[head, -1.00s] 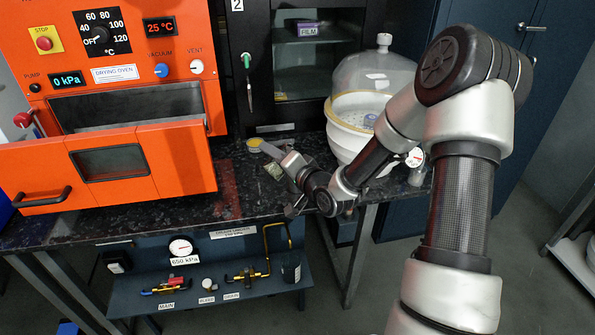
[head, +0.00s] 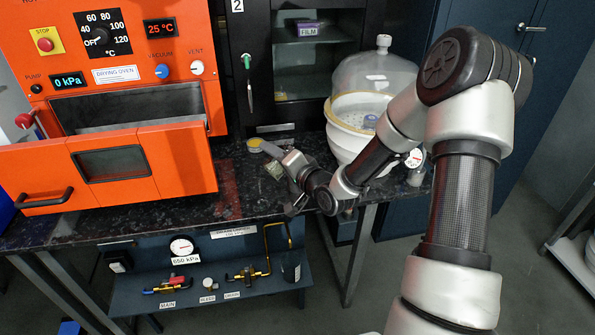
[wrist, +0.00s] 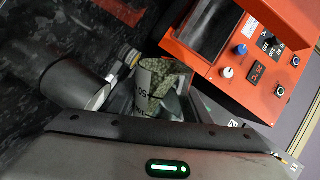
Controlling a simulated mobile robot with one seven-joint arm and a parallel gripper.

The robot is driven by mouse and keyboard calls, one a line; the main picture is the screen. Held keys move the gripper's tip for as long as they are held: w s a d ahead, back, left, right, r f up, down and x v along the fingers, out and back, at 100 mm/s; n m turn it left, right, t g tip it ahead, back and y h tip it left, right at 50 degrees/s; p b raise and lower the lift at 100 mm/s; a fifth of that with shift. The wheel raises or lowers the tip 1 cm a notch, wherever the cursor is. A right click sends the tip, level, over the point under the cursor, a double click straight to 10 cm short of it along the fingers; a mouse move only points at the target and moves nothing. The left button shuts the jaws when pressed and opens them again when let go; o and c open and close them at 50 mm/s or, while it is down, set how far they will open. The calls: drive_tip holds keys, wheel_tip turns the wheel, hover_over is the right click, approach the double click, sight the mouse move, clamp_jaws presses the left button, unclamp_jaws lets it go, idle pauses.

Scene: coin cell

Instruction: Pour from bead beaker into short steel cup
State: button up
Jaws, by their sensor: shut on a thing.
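The bead beaker (wrist: 160,80) is a clear vessel with dark print, holding greenish-grey beads; it looks tilted in the wrist view. It shows small in the head view (head: 274,171), over the bench by the desiccator. My gripper (head: 277,158) is shut on it; its body fills the bottom of the wrist view.
The orange drying oven (head: 110,60) stands at left with its drawer front (head: 115,165) out over the bench. A white desiccator (head: 347,135) with a clear dome is right of my gripper. A small yellow-topped item (head: 254,144) lies behind. Dark bench (head: 150,215) is free in front.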

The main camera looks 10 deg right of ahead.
drive_tip(key=shift+r+m+p, duration=0.3)
drive_tip(key=shift+m+p, duration=0.2)
drive_tip(key=shift+p, duration=0.2)
idle(0.8)
drive_tip(key=shift+d+f+m+g+p, duration=0.1)
drive_tip(key=shift+f+m+g+p, duration=0.25)
drive_tip(key=shift+m+p, duration=0.3)
idle(1.9)
drive_tip(key=shift+w+d+r+m+y+p, duration=0.15)
drive_tip(key=shift+r+m+y+p, duration=0.1)
drive_tip(key=shift+m+p, duration=0.5)
drive_tip(key=shift+w+d+r+m+y+p, duration=0.1)
drive_tip(key=shift+r+m+y+p, duration=0.25)
drive_tip(key=shift+p, duration=0.6)
idle(2.4)
